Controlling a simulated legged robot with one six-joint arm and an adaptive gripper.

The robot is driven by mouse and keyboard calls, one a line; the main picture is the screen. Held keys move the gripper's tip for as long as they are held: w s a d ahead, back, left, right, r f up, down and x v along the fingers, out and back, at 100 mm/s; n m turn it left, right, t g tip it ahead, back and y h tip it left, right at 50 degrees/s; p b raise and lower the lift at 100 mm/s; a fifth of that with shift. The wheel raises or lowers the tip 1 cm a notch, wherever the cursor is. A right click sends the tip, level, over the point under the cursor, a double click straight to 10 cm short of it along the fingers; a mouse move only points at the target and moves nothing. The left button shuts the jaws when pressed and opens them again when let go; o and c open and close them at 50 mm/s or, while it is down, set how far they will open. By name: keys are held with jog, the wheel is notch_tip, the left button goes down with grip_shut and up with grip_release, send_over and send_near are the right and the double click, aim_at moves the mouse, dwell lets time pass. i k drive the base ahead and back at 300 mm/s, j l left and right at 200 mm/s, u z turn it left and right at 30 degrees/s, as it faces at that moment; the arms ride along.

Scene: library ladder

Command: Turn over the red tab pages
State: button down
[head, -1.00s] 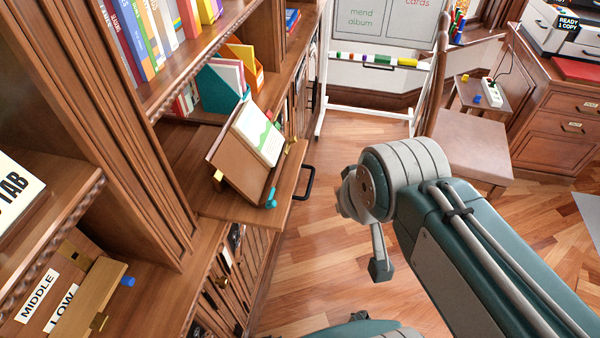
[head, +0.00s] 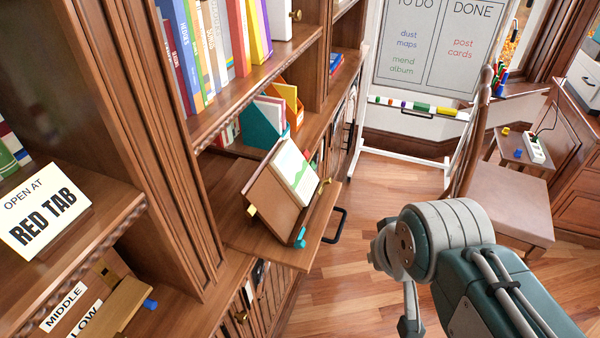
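An open book (head: 297,174) with a pale page and a green picture leans on a brown stand (head: 268,203) on a pulled-out shelf board. Small yellow and teal pieces show at the stand's edges. A white card (head: 44,221) at the left reads "OPEN AT RED TAB". My gripper (head: 408,322) seems to show only in part, as a narrow grey piece with a dark end hanging below the round joint of my arm. It is right of the book and apart from it. Its opening cannot be made out.
The pulled-out board (head: 262,238) has a dark handle (head: 337,225) at its front. A bookcase with books (head: 212,45) rises at left. A whiteboard (head: 430,50) and a chair (head: 500,205) stand behind. Labels reading "MIDDLE" (head: 64,306) and "LOW" lie lower left. Bare floor lies between bookcase and chair.

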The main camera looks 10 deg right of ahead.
aim_at(291, 164)
jog(key=i+l+u, duration=0.1)
jog(key=i+l, duration=0.2)
jog(key=i+l+u, duration=0.15)
jog(key=l, duration=0.3)
jog(key=i+l+u, duration=0.1)
jog(key=i+l, duration=0.25)
jog(key=i+l+u, duration=0.1)
jog(key=i+l, duration=0.15)
jog(key=l, duration=0.25)
